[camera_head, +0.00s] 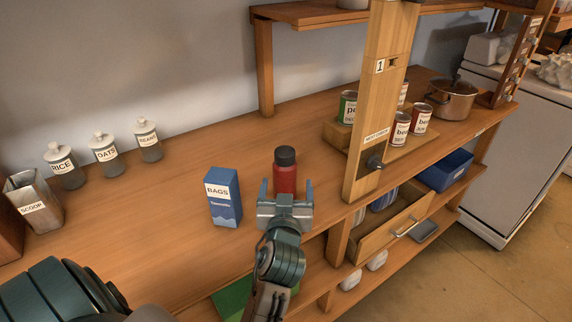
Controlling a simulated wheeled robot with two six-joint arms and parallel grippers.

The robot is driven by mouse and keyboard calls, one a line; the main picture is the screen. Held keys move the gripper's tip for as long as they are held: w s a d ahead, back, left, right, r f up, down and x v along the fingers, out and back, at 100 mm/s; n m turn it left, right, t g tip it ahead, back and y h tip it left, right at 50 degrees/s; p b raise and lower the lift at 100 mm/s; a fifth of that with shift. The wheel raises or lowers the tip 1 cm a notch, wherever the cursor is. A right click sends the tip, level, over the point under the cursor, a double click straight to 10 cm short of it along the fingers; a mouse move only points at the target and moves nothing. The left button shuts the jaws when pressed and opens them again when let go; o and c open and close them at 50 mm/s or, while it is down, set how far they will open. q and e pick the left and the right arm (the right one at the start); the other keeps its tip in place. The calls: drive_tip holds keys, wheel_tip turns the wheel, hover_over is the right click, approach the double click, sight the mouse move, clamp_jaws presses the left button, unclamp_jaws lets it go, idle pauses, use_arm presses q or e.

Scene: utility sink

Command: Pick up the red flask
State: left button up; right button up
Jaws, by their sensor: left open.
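My left gripper (285,188) is open, with one finger on each side of the flask's lower body. I cannot tell whether the fingers touch it. The flask's base is hidden behind the gripper. My right gripper is not in view.
A blue BAGS box (223,197) stands just left of the flask. A wooden post (372,110) rises close on the right, with an open drawer (392,226) below. Cans (400,129) and a pot (453,99) stand beyond. Labelled jars (104,152) line the back left.

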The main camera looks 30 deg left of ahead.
sight(285, 171)
use_arm(q)
drive_tip(key=x, duration=0.1)
drive_tip(key=p+x, duration=0.1)
drive_tip(key=x, duration=0.2)
drive_tip(key=shift+w+a+r, duration=0.15)
drive_tip(key=shift+r, duration=0.15)
drive_tip(key=p+x, duration=0.2)
drive_tip(key=x, duration=0.1)
drive_tip(key=shift+a+p, duration=0.3)
drive_tip(key=shift+a, duration=0.05)
drive_tip(key=shift+p+x, duration=0.3)
drive_tip(key=shift+x, duration=0.75)
drive_tip(key=shift+w+a+f, duration=0.2)
drive_tip(key=shift+a+f, duration=0.05)
drive_tip(key=shift+f, duration=0.05)
drive_tip(key=shift+d, duration=0.1)
drive_tip(key=shift+c, duration=0.7)
drive_tip(key=c, duration=1.1)
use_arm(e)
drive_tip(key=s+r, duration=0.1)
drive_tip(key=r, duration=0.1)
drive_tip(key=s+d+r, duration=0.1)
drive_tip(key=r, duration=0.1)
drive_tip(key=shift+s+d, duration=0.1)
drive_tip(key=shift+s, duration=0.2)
use_arm(q)
drive_tip(key=shift+r, duration=0.1)
